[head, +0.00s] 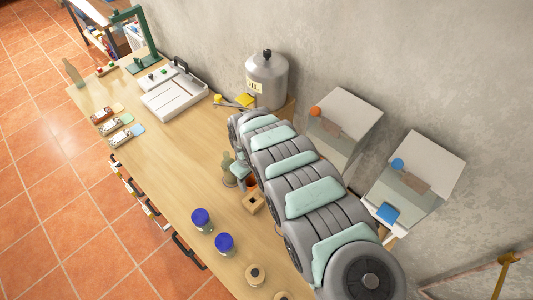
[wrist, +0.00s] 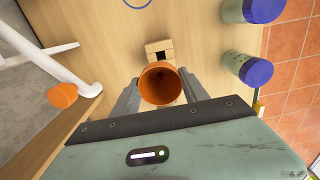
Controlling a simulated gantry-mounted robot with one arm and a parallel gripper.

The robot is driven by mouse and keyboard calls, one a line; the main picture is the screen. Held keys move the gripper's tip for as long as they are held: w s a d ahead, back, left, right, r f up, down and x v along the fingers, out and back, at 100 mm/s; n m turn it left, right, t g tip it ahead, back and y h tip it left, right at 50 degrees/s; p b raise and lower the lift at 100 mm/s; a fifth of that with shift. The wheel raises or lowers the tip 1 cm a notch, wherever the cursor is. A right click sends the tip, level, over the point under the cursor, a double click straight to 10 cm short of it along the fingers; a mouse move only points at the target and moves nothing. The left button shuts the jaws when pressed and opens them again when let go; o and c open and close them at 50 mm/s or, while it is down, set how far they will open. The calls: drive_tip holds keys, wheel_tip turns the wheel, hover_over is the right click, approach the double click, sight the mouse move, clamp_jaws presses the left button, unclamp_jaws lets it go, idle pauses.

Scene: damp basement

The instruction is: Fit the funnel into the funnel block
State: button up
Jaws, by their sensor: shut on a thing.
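The orange funnel (wrist: 160,86) is between the two fingers of my gripper (wrist: 160,96) in the wrist view, its wide round mouth facing the camera. My gripper is shut on it. In the head view my gripper (head: 241,180) hangs over the table, and a small part of the funnel (head: 251,183) shows beside it. The wooden funnel block (head: 254,202) stands just below the funnel in the head view, with a dark hole in its top. In the wrist view the block (wrist: 157,48) shows just past the funnel's rim, partly hidden by it. The funnel's spout is hidden.
Two blue-lidded jars (head: 201,219) (head: 224,244) stand near the table's front edge. White dispensers (head: 343,120) (head: 415,175) line the wall.

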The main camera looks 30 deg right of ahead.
drive_tip(key=shift+s+f, duration=0.55)
drive_tip(key=shift+w, duration=0.1)
drive_tip(key=shift+a+r, duration=0.1)
drive_tip(key=shift+f+b, duration=2.4)
drive_tip(key=shift+f, duration=1.95)
drive_tip(key=shift+f+b, duration=0.3)
drive_tip(key=shift+f, duration=0.2)
drive_tip(key=o, duration=2)
drive_tip(key=shift+r, duration=0.1)
